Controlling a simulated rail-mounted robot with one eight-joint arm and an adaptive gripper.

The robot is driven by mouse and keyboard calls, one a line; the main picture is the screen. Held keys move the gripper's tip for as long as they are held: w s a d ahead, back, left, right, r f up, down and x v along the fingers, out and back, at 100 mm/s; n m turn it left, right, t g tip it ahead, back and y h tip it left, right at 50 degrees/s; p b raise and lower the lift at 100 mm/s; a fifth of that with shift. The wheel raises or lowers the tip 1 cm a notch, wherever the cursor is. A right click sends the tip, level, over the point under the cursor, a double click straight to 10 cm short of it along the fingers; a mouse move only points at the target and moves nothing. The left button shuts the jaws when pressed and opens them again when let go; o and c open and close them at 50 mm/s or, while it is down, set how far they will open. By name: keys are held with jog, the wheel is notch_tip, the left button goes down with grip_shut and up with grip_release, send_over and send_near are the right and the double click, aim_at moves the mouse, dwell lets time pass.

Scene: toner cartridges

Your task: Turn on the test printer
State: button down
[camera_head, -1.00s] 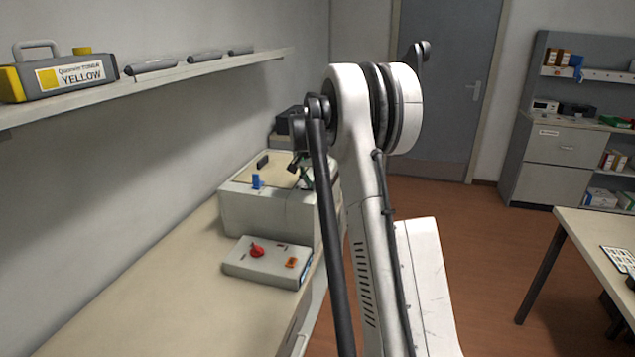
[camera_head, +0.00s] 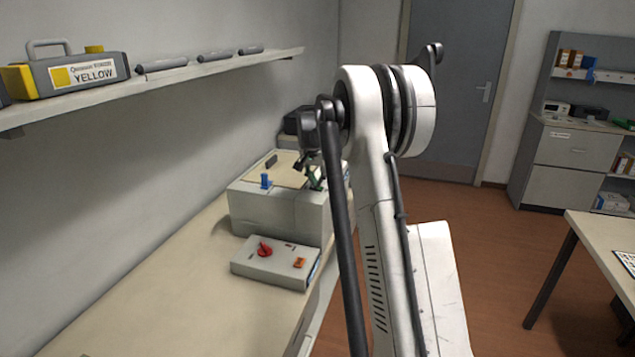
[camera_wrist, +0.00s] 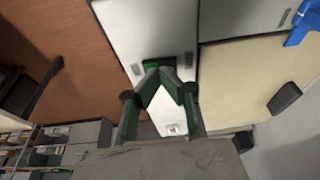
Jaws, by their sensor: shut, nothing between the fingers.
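The pale box-shaped machine, apparently the test printer (camera_head: 280,212), stands on the bench, with a beige top panel, a blue part and a dark handle on top. In the wrist view its beige panel (camera_wrist: 250,75) lies to the right. My gripper (camera_head: 316,182) is at the machine's right side in the head view, partly hidden by my arm. In the wrist view my gripper (camera_wrist: 164,76) has its dark green fingers together and empty. Just behind the fingertips is a dark patch with a bright green part (camera_wrist: 151,66) on a pale face. I cannot tell whether the fingers touch it.
A low control box (camera_head: 272,262) with a red knob and an orange part sits in front of the machine. A shelf (camera_head: 205,70) above holds a yellow-labelled toner container (camera_head: 75,73) and grey cylinders. Another table (camera_head: 597,240) stands at right. The near bench is clear.

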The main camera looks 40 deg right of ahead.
jog(key=s+d+v, duration=0.1)
jog(key=d+v, duration=0.1)
jog(key=v, duration=1.1)
jog(key=shift+s+r+p, duration=0.25)
jog(key=shift+r+p, duration=0.05)
jog(key=shift+r, duration=0.15)
